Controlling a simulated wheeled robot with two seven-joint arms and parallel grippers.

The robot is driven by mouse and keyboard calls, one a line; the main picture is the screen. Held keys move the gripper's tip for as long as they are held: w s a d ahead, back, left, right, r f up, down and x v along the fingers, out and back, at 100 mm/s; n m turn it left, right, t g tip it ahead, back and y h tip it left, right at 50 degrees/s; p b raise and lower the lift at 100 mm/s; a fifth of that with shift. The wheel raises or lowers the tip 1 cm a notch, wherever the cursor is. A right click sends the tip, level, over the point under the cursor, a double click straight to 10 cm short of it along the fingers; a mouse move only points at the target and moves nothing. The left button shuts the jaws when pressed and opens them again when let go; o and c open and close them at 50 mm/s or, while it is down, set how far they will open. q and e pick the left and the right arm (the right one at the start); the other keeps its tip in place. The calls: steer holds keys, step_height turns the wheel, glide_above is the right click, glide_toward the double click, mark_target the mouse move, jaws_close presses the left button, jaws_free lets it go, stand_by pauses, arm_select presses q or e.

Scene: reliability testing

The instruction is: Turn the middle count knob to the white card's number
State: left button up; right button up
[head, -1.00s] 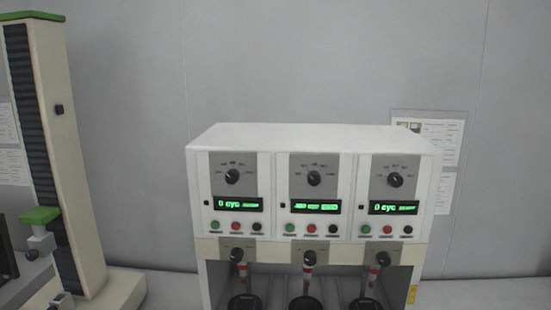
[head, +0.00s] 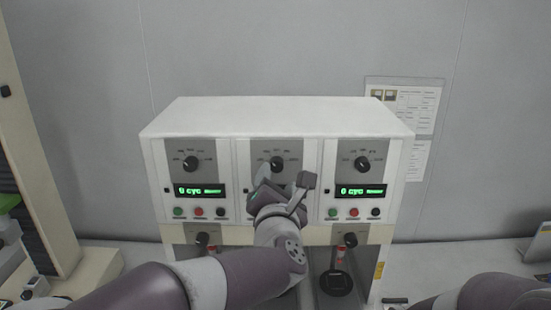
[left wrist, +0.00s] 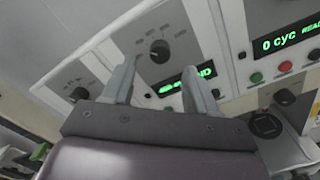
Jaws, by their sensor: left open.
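The middle count knob (head: 277,163) is a black dial on the grey scale plate of the middle unit. It also shows in the left wrist view (left wrist: 159,51), beyond and between the fingertips, apart from them. My left gripper (head: 284,182) is open and empty in front of the middle unit, just below the knob. It hides the middle display in the head view. In the left wrist view the open fingers (left wrist: 160,78) partly cover that green display (left wrist: 191,84). White papers (head: 405,112) hang on the wall at right; their print is unreadable. I cannot pick out a numbered card.
The white tester (head: 275,115) has left (head: 192,163) and right (head: 362,163) knobs beside the middle one. Both outer displays read 0 cyc, with coloured buttons below. A tall cream stand (head: 40,190) is at left. The wall is behind.

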mark_target(277, 167)
arm_select(q)
steer(key=w+p, duration=0.1)
steer(key=w, duration=0.3)
steer(key=shift+w, duration=0.3)
steer(key=shift+w+p, duration=0.4)
steer(key=shift+r, duration=0.1)
steer(key=shift+w, duration=0.1)
arm_select(e)
step_height(277, 167, up, 3)
steer(key=shift+f, duration=0.1)
arm_select(q)
steer(key=shift+w, duration=0.15)
steer(key=shift+c, duration=1.3)
steer(key=c, duration=0.8)
steer(key=shift+f, duration=0.2)
arm_select(e)
steer(key=shift+w, duration=0.15)
